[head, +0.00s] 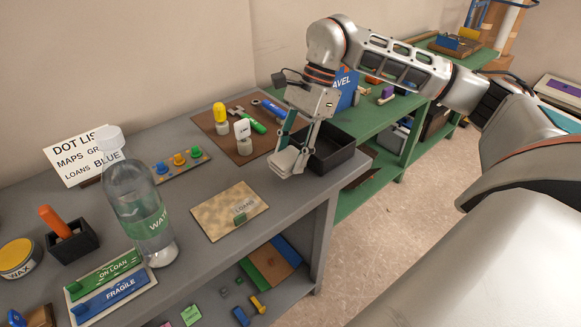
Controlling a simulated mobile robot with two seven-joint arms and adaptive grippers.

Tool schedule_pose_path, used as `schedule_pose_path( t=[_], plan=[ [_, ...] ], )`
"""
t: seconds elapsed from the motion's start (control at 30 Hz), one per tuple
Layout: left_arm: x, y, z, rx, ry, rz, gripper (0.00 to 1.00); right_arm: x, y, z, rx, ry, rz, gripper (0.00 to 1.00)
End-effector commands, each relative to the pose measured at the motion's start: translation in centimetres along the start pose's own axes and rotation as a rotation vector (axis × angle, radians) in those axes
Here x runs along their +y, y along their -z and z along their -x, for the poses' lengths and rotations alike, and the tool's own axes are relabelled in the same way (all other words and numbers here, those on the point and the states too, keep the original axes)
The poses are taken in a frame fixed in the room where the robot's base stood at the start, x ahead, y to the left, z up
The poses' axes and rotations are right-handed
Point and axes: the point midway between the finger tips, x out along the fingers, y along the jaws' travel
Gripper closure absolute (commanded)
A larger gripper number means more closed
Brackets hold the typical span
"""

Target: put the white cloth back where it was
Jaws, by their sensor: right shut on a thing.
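My right gripper (290,150) reaches down over the right end of the grey table and is shut on a pale, folded thing that looks like the white cloth (282,163). The cloth is low, just left of an open black tray (335,148). I cannot tell whether the cloth touches the table. My left gripper is not in view.
A clear water bottle (140,215) stands at the left. A green bench (385,125) stands beyond the table's right edge.

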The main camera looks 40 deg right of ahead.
Motion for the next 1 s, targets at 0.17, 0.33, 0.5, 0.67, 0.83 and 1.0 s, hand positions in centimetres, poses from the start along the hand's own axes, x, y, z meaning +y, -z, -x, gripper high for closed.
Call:
schedule_pose_path(
  t=[0.17, 0.33, 0.5, 0.67, 0.83, 1.0],
  plan=[
    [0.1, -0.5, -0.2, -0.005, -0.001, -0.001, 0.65, 0.1, 1.0, -2.2, 0.000, -0.005, -0.002, 0.89],
    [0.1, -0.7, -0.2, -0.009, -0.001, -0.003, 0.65, 0.0, 1.6, -3.8, -0.001, -0.002, 0.000, 0.89],
    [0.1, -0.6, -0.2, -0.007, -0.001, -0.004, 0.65, 0.0, 1.6, -3.6, 0.000, 0.000, 0.001, 0.89],
    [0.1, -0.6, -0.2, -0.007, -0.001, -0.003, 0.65, 0.0, 1.7, -3.9, 0.000, -0.001, 0.001, 0.89],
    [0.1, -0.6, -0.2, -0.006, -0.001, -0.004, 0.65, 0.0, 1.7, -4.0, 0.000, 0.000, 0.001, 0.45],
    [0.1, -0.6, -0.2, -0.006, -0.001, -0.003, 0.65, 0.0, 1.7, -3.9, 0.000, 0.000, 0.001, 0.45]
  ],
)
